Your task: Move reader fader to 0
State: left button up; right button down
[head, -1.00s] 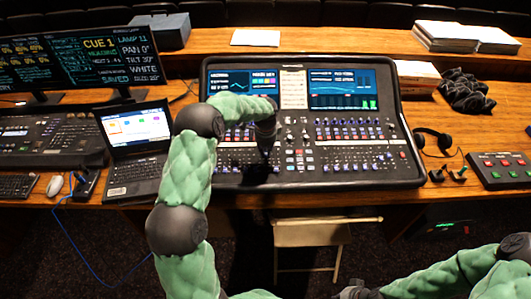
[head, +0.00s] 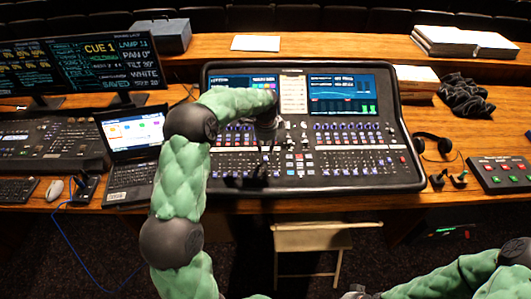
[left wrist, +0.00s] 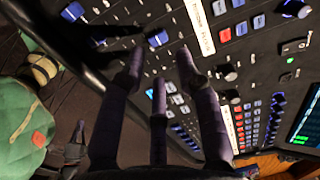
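The mixing console (head: 395,180) stands on the wooden desk, with rows of blue-capped faders along its front. My left gripper (head: 266,165) is over the left-middle part of its lower fader rows. In the left wrist view, my left gripper (left wrist: 160,58) shows its dark fingers spread apart with nothing held between them. A blue fader cap (left wrist: 158,38) shows just beyond the fingertips, and another blue cap (left wrist: 72,12) lies further left. A white label strip (left wrist: 198,27) is too small to read. I cannot tell which fader is the reader fader. My right gripper is out of view.
A laptop (head: 133,150) stands left of the console, with monitors (head: 120,65) behind it. Headphones (head: 432,145) and a red-and-green button box (head: 505,172) are to the right. A folding chair (head: 312,238) stands in front of the desk.

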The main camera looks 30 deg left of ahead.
pick_arm(q)
notch_tip(320, 180, up, 6)
jog(key=shift+s+d, duration=0.2)
jog(key=shift+s, duration=0.05)
dwell(0.5)
